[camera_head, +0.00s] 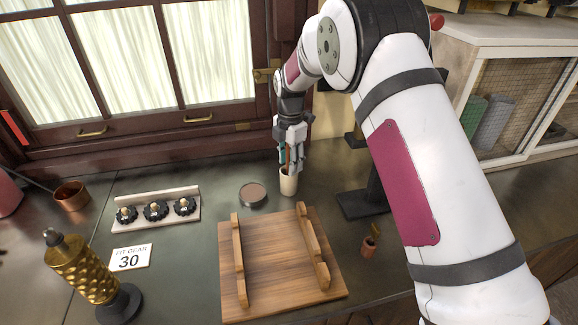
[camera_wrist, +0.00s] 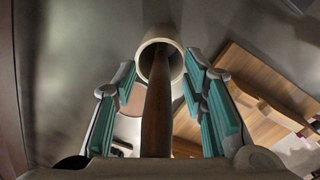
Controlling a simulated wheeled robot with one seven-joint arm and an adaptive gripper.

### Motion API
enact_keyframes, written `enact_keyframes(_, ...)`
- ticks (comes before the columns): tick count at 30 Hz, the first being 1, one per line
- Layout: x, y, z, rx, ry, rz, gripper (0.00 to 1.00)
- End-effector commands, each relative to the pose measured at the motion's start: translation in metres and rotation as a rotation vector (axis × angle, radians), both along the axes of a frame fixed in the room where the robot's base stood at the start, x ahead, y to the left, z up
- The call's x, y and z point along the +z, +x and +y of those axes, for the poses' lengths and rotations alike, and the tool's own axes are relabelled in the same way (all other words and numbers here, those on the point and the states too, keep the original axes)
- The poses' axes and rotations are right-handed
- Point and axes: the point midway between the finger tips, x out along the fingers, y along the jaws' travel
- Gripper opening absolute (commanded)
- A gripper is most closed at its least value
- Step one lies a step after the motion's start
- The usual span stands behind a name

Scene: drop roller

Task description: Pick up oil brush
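The oil brush (camera_wrist: 157,115) shows as a brown handle standing in a cream cup (camera_head: 288,184). Its lower end is hidden inside the cup (camera_wrist: 149,50). My gripper (camera_head: 290,164) is above the cup, pointing down, with its fingers around the handle. In the wrist view the teal finger pads of my gripper (camera_wrist: 160,80) stand on either side of the handle, with a visible gap on both sides. The gripper is open and holds nothing.
A wooden board with two rails (camera_head: 270,262) lies in front of the cup. A round tin (camera_head: 253,194) and a rack with three black knobs (camera_head: 156,210) are to the left. A dark stand (camera_head: 360,204) and small copper cup (camera_head: 368,247) are to the right.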

Motion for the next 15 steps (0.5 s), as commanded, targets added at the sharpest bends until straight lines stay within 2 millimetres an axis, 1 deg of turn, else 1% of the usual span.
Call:
enact_keyframes(1,0.0001,0.0,0.0,0.0,0.0,0.0,0.3)
enact_keyframes(2,0.0001,-0.0001,-0.0001,0.0,0.0,0.0,0.23)
enact_keyframes(3,0.0001,-0.0001,-0.0001,0.0,0.0,0.0,0.14)
enact_keyframes(5,0.0002,-0.0001,-0.0001,0.0,0.0,0.0,0.0)
enact_keyframes(15,0.0009,0.0,0.0,0.0,0.0,0.0,0.0)
